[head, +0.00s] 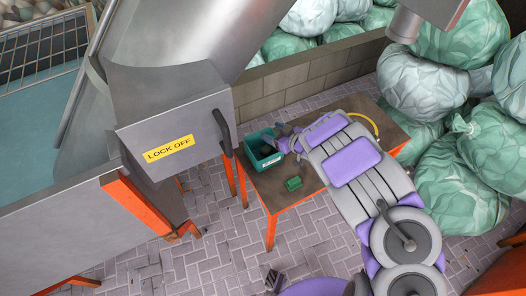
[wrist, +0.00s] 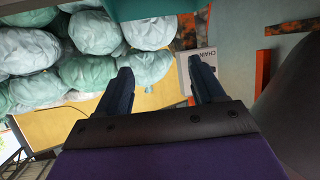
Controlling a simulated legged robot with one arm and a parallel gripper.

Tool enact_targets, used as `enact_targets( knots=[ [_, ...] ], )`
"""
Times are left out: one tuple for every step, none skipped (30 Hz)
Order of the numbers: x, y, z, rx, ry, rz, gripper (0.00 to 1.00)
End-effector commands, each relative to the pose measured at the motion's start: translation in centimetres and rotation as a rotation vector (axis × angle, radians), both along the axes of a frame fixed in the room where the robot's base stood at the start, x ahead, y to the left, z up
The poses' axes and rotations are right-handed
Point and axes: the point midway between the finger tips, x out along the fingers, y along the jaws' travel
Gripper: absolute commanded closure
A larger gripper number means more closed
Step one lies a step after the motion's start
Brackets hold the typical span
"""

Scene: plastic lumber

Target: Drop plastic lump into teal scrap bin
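The teal scrap bin (head: 263,160) stands on the brown table, near its left end. A small green lump (head: 293,183), which looks like plastic, lies on the table in front of the bin, apart from it. My gripper (head: 276,140) is at the bin's right rim in the head view; whether it touches is unclear. In the wrist view my gripper (wrist: 165,80) has its two dark fingers spread, with nothing between them. A teal surface (wrist: 165,8) at the top edge there may be the bin. The bin's inside is mostly hidden.
The brown table (head: 275,200) has bare top around the lump. A grey machine with a yellow LOCK OFF label (head: 169,148) stands close left of the bin. Green-white bags (head: 462,180) pile up at the right. A low block wall (head: 290,82) is behind.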

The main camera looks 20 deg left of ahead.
Motion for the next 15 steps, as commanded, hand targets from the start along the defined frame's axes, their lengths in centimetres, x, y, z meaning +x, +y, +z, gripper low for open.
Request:
enact_targets(
  knots=[
    [0.01, 0.03, -0.02, -0.001, 0.000, 0.000, 0.27],
    [0.00, 0.10, -0.05, -0.001, 0.000, 0.000, 0.24],
    [0.00, 0.22, -0.09, -0.002, 0.000, 0.000, 0.20],
    [0.01, 0.32, -0.13, -0.004, 0.000, 0.001, 0.18],
    [0.00, 0.42, -0.17, -0.004, 0.000, 0.001, 0.18],
    [0.00, 0.56, -0.20, -0.006, 0.000, 0.001, 0.18],
    [-0.01, 0.59, -0.21, -0.006, 0.000, 0.001, 0.18],
    [-0.01, 0.61, -0.22, -0.006, 0.000, 0.001, 0.18],
    [-0.01, 0.67, -0.24, -0.007, -0.001, 0.002, 0.18],
    [-0.02, 0.70, -0.25, -0.007, -0.001, 0.002, 0.18],
    [-0.03, 0.70, -0.24, -0.007, -0.001, 0.002, 0.18],
    [-0.06, 0.60, -0.20, -0.008, 0.000, 0.002, 0.18],
    [-0.10, 0.44, -0.14, -0.008, 0.000, 0.002, 0.18],
    [-0.15, 0.22, -0.07, -0.008, 0.000, 0.000, 0.18],
    [-0.27, -0.08, 0.07, -0.008, 0.000, 0.000, 0.18]
  ],
)
